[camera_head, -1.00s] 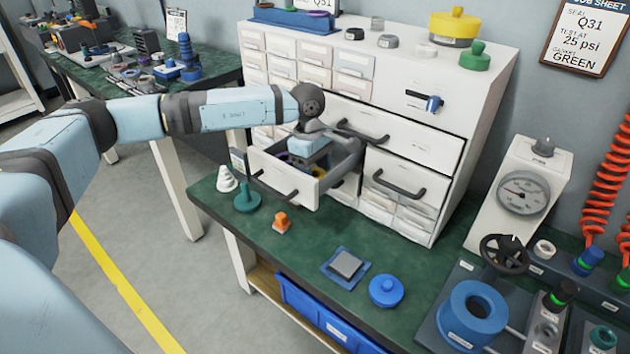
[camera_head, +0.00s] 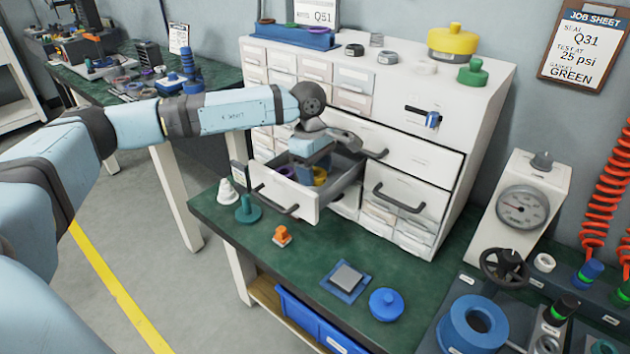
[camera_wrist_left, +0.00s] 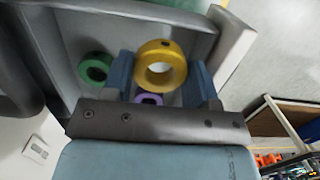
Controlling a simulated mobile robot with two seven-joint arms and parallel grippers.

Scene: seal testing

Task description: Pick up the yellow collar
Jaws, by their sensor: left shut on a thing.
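The yellow collar (camera_wrist_left: 177,62) is a thick ring. In the left wrist view it sits between the two blue-grey fingers of my left gripper (camera_wrist_left: 164,82), which is shut on it. In the head view my left gripper (camera_head: 314,160) reaches down into the open drawer (camera_head: 283,190), and a bit of the yellow collar (camera_head: 320,176) shows below it, still within the drawer. A green ring (camera_wrist_left: 95,69) and a purple ring (camera_wrist_left: 149,98) lie in the drawer near the collar. My right gripper is not in view.
The white cabinet (camera_head: 420,135) rises behind the drawer. On the green bench are a white cone (camera_head: 227,192), a green knobbed piece (camera_head: 248,210), an orange piece (camera_head: 282,236) and a blue lid (camera_head: 386,304).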

